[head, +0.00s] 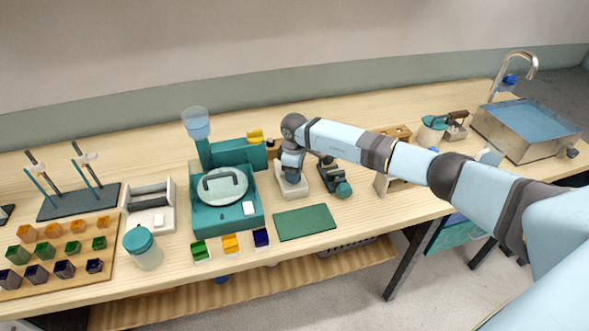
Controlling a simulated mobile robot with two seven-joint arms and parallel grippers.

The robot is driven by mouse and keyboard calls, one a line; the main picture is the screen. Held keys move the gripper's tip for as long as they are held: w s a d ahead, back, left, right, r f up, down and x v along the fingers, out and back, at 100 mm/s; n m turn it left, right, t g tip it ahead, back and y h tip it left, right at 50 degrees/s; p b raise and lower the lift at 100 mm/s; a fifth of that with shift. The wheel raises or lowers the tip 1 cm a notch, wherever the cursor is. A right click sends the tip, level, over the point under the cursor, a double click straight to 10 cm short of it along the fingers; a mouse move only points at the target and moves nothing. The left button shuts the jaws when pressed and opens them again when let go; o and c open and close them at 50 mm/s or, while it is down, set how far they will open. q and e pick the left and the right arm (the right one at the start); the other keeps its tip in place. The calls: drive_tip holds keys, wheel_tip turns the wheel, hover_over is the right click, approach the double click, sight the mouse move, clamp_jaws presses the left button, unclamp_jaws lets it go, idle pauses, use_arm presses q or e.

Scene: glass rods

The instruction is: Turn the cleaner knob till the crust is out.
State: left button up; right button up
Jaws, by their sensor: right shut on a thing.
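My right gripper (290,170) reaches down over a small device with a white base (293,191), which I take to be the cleaner. The gripper is shut at the top of this device. The cleaner knob is hidden by the fingers and wrist, and I cannot make out its angle. I cannot see any crust at this size. My left gripper is out of view.
A teal machine with a round lid (222,201) stands left of the gripper. A dark device with a teal knob (343,189) stands close on the right. A green mat (304,222) lies bare in front. A sink (520,140) is at the far right.

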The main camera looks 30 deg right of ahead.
idle(0.3)
drive_tip(key=o, duration=0.9)
drive_tip(key=shift+r, duration=0.1)
drive_tip(key=shift+r, duration=0.35)
wheel_tip(320, 180, up, 13)
drive_tip(key=shift+b, duration=0.75)
